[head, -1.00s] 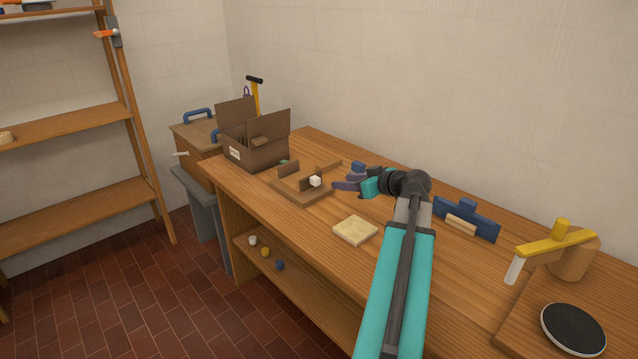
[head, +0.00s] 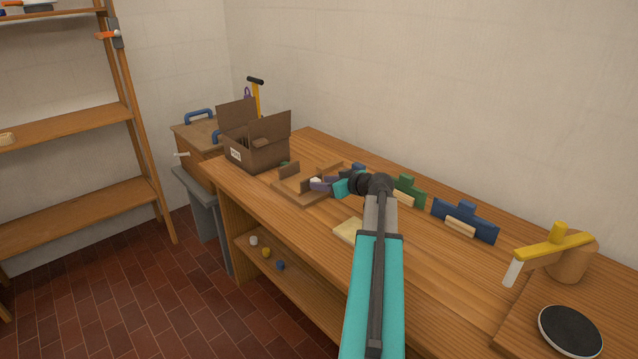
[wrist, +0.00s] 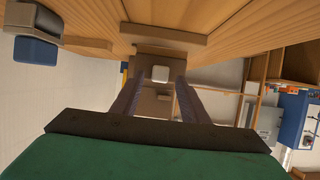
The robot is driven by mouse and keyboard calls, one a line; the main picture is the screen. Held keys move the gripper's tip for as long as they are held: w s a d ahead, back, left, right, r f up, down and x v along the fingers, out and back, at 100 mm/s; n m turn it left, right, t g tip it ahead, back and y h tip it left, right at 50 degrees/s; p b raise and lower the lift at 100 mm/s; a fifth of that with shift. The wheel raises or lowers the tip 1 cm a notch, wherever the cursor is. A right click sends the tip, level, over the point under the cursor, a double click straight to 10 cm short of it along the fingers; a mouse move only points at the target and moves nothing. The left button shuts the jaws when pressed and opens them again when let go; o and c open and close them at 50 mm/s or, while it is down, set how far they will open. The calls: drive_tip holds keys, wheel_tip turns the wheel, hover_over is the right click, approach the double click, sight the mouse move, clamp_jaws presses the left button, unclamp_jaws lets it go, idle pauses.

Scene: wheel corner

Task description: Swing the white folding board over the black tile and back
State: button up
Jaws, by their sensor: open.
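I see no board that is clearly white and folding, and no clear black tile. A cream square slab (head: 346,229) lies flat on the bench, partly hidden behind my arm. A round black disc (head: 570,331) is at the lower right. My gripper (head: 319,184) is open at a wooden fixture (head: 297,197) with low brown uprights. Its small white block (head: 315,181) is at the fingertips.
A brown open carton (head: 257,152) stands at the bench's far left end. Green (head: 409,190) and blue (head: 465,220) holders stand along the wall side. A yellow-topped lever (head: 553,245) is at right. The bench front between the slab and the disc is clear.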

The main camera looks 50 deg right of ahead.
drive_tip(key=shift+x, duration=1.2)
clamp_jaws()
drive_tip(key=shift+s+f+b, duration=0.1)
drive_tip(key=shift+f+b, duration=0.15)
drive_tip(key=shift+b, duration=0.6)
drive_tip(key=b, duration=0.2)
drive_tip(key=t+b, duration=0.1)
drive_tip(key=b, duration=0.2)
drive_tip(key=shift+s+f+t, duration=0.2)
drive_tip(key=shift+t, duration=0.1)
drive_tip(key=shift+r, duration=0.15)
